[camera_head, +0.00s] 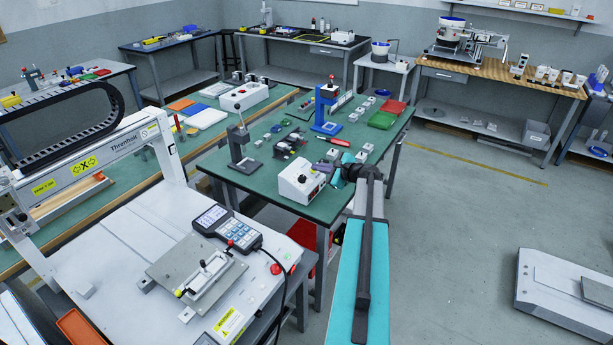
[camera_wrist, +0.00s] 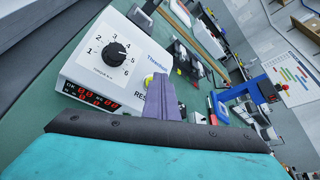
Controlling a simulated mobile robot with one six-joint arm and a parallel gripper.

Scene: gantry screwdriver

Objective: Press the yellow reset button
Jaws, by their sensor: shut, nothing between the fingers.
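The white control box (camera_head: 298,183) stands on the near right part of the green workbench. In the wrist view the box (camera_wrist: 115,40) shows a black dial numbered 1 to 6, a lit red display and a partly covered "RES" label. The yellow reset button (camera_wrist: 149,79) shows just beside my fingertips and is partly hidden by them. My gripper (camera_wrist: 161,84) is shut and empty, with its fingers over the button end of the box. I cannot tell whether they touch the button. In the head view my gripper (camera_head: 336,174) is at the box's right side.
A blue press (camera_head: 327,112), a black stand (camera_head: 242,150) and a red-handled tool (camera_head: 334,140) are farther back on the green bench (camera_head: 270,195). The gantry machine with a keypad (camera_head: 227,225) is at the near left. Open floor lies to the right.

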